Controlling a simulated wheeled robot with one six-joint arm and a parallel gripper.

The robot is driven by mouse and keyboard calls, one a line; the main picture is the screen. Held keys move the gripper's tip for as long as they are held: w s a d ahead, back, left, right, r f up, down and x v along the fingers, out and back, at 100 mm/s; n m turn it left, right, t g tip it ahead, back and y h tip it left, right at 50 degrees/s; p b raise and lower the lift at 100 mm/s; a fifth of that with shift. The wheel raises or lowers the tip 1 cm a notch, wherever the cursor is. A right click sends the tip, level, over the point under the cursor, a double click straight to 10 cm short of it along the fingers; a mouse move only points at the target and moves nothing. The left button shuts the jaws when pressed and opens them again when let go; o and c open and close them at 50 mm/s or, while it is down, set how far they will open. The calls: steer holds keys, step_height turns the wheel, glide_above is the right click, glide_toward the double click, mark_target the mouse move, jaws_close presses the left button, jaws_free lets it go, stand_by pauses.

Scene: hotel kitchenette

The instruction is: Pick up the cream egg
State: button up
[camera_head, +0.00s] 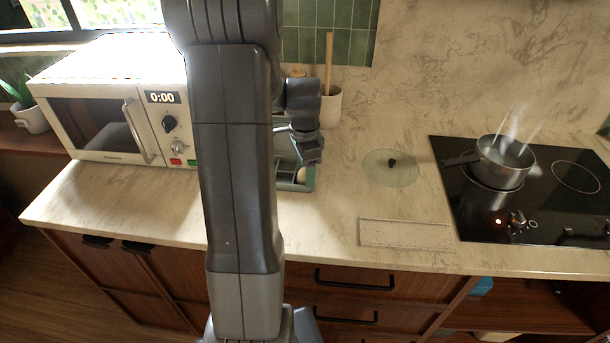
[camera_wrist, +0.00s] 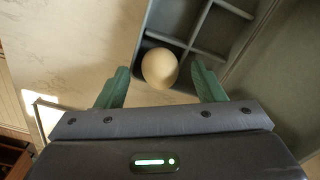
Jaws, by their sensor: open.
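The cream egg (camera_wrist: 159,67) sits in a corner compartment of a grey divided tray (camera_wrist: 216,30) in the wrist view. In the head view a small part of the egg (camera_head: 301,174) shows at the front of the greenish tray (camera_head: 308,184), mostly hidden by my arm. My gripper (camera_wrist: 162,84) is open, with one green finger to the left of the egg and one to the right, both apart from it. In the head view my gripper (camera_head: 309,158) is over the tray, its fingers hard to make out.
A microwave (camera_head: 110,100) stands left. A white crock (camera_head: 330,106) with a wooden handle stands behind the tray. A glass lid (camera_head: 390,168) and a speckled board (camera_head: 405,233) lie to the right. A steaming pot (camera_head: 503,160) stands on the black cooktop (camera_head: 470,215).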

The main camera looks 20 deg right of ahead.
steer(key=c, duration=0.7)
